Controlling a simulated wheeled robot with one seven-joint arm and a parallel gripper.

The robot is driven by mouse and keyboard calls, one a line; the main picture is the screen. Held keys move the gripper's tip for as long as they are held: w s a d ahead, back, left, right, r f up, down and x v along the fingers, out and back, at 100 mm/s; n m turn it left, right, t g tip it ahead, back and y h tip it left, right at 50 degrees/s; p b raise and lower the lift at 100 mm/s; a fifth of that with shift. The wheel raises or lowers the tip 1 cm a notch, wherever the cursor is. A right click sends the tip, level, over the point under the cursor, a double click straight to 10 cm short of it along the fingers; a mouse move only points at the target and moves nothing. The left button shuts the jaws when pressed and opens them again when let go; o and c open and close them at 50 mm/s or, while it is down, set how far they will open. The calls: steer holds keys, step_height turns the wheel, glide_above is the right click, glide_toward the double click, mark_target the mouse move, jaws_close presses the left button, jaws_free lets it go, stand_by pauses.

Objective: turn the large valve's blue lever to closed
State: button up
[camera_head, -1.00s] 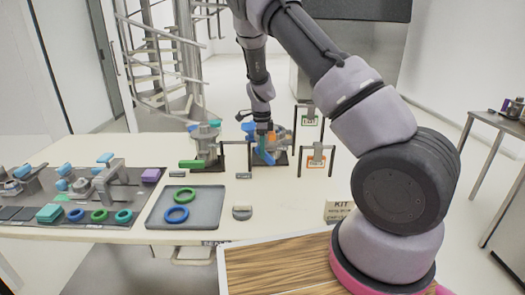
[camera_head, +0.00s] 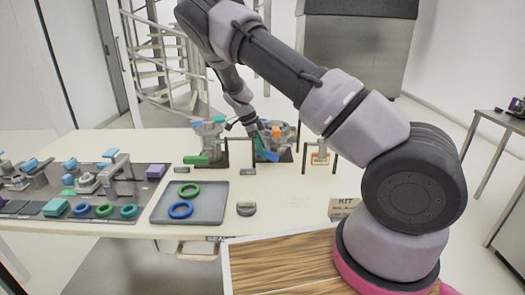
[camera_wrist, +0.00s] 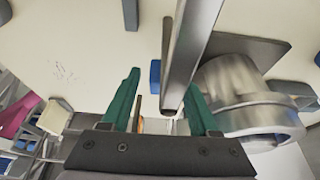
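The large valve (camera_head: 284,134) stands at the back of the table, a grey body on a dark base. Its blue lever (camera_head: 267,155) angles down at the front, partly hidden by my gripper. My gripper (camera_head: 260,138) comes down from the upper left, close against the valve. In the wrist view, its two teal fingers (camera_wrist: 160,104) are spread apart. A grey metal bar (camera_wrist: 187,50) crosses in front of them, with a small blue piece (camera_wrist: 155,74) beside it. A round metal body (camera_wrist: 235,95) is right of the fingers. I cannot tell whether a finger touches the lever.
A second valve with a green lever (camera_head: 196,160) stands left of the large one. A tagged stand (camera_head: 320,158) is to the right. A grey tray (camera_head: 215,213) with green and blue rings lies nearer. The left side carries several parts on a dark mat (camera_head: 100,227).

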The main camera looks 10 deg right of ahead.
mark_target(268, 151)
steer(key=v, duration=1)
steer(key=shift+a+r, duration=0.1)
steer(key=shift+r, duration=0.3)
steer(key=c, duration=0.3)
steer(key=shift+d+r, duration=0.2)
steer(key=shift+d, duration=0.05)
steer(key=c, duration=0.5)
steer(key=shift+d+r+y, duration=0.15)
steer(key=shift+d+r, duration=0.15)
steer(key=shift+r, duration=0.2)
steer(key=shift+d+r+y, duration=0.15)
steer(key=shift+d+r, duration=0.2)
steer(key=shift+r, duration=0.2)
jaws_close()
steer(key=x, duration=0.9)
steer(key=shift+f, duration=0.4)
